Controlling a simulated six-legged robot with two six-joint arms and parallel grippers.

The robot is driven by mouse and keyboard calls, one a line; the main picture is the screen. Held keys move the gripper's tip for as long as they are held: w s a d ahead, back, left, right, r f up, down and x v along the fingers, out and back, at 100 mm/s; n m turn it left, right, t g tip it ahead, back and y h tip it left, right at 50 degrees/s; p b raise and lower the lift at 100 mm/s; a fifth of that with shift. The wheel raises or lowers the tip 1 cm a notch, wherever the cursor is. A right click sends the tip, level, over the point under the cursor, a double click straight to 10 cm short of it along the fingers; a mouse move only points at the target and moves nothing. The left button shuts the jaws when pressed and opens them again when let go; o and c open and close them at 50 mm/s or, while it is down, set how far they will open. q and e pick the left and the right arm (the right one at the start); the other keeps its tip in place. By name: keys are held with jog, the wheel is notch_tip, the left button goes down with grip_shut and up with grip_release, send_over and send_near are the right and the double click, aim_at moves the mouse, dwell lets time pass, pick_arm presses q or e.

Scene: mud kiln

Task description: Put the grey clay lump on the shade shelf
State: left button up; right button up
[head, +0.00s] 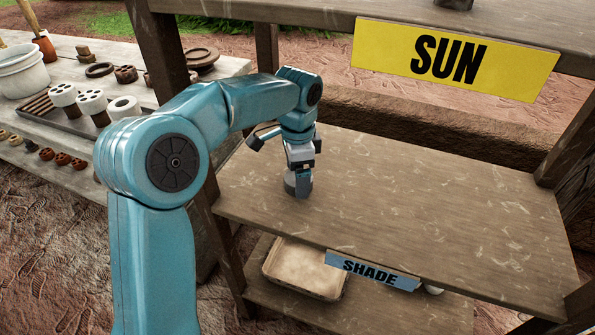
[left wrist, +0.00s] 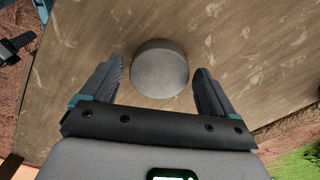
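The grey clay lump (head: 297,188) is a short, round, smooth-topped piece standing on the middle board (head: 410,200) of the rack, near its left end. A blue SHADE sign (head: 372,270) hangs at that board's front edge. My left gripper (head: 301,172) points down over the lump. In the left wrist view, the lump (left wrist: 159,70) lies between and slightly beyond the fingertips. The fingers are open, with a gap on each side of the lump. In the head view the gripper partly hides the lump.
The upper board (head: 330,18) bears a yellow SUN sign (head: 455,60) above the middle board. A shallow tray (head: 300,270) sits on the lower board. A side table (head: 40,65) at left holds pots and small clay pieces. The middle board's right part is clear.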

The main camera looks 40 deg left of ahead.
pick_arm(q)
notch_tip(320, 180, up, 7)
jog(key=p, duration=0.3)
jog(key=shift+r, duration=0.5)
dwell(0.4)
